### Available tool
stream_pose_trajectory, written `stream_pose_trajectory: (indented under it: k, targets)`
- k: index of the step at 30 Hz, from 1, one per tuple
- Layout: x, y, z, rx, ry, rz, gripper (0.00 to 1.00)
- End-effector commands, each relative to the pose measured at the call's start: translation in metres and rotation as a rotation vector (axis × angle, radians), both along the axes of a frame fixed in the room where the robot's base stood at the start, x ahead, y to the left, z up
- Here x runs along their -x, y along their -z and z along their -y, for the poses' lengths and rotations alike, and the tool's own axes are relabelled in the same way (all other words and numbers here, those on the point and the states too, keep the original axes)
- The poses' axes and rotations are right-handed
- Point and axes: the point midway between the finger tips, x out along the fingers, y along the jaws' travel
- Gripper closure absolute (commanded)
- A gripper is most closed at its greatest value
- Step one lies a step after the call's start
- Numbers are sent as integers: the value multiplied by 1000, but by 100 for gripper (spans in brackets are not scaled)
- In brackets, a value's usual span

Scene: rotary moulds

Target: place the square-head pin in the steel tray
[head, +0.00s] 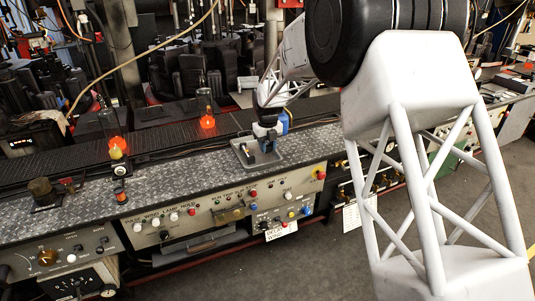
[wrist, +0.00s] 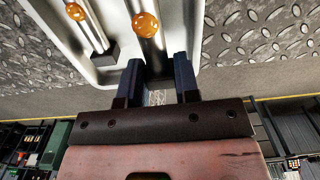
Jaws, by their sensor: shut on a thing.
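The steel tray (head: 262,163) is a small grey tray on the bench, near the middle of the head view. In the wrist view its pale rim (wrist: 72,60) fills the top. My gripper (head: 265,136) is low at the tray, and its two dark blue fingers show in the wrist view (wrist: 159,84). They are shut on a dark piece, the square-head pin (wrist: 157,64), over the tray's near side. Its lower end is hidden, and I cannot tell whether it touches the tray floor. Another dark-ended rod (wrist: 104,52) lies in the tray to the left.
Glass bottles with glowing orange parts (head: 207,121) stand to the left on the bench.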

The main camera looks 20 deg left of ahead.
Motion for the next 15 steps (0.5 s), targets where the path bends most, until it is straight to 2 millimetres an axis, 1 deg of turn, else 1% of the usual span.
stream_pose_trajectory:
  k: [11, 15]
  targets:
    - [-2, 0, -2, -1, 0, 1, 100]
    - [-2, 4, -1, 0, 0, 0, 100]
